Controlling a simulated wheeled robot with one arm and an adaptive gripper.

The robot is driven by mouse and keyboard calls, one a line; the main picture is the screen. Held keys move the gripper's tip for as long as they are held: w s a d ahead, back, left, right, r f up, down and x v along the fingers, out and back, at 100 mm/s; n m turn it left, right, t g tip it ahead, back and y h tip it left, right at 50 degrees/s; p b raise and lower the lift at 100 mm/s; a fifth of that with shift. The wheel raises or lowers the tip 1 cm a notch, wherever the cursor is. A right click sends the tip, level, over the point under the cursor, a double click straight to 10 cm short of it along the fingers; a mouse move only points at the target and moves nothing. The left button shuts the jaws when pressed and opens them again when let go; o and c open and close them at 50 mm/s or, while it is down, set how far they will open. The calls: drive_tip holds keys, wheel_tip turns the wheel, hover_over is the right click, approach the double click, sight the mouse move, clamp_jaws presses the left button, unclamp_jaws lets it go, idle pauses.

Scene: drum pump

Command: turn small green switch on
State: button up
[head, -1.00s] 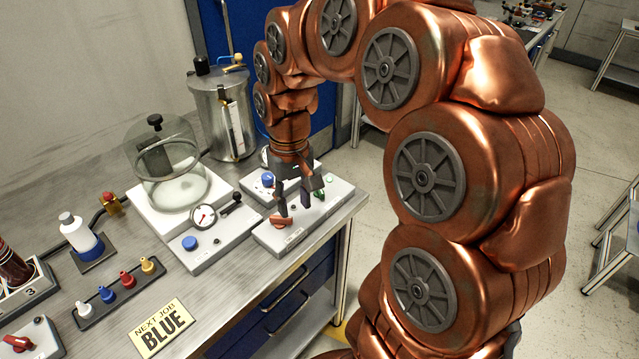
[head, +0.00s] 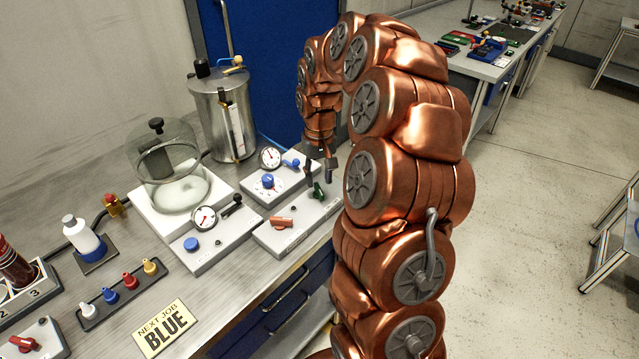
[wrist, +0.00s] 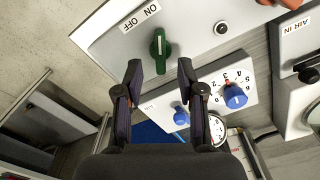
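The small green switch (head: 318,190) sits at the far right end of the white panel box near the bench's right edge. In the wrist view the green switch (wrist: 160,50) stands just beyond my fingertips, roughly midway between them, with ON and OFF printed to its left. I cannot tell which word its handle marks. My gripper (wrist: 159,72) is open and empty, its two dark fingers spread wide. In the head view my gripper (head: 325,163) hangs just above and behind the green switch, not visibly touching it.
An orange-red switch (head: 281,223) is on the same box. Beside it stand a panel with a blue numbered dial (head: 267,182), a blue lever (head: 290,163) and a gauge (head: 269,158). A glass bell jar (head: 168,165) stands to the left. Open floor lies right of the bench.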

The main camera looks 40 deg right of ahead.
sight(319, 188)
drive_tip(key=shift+f+p, duration=0.35)
drive_tip(key=shift+f, duration=1.6)
clamp_jaws()
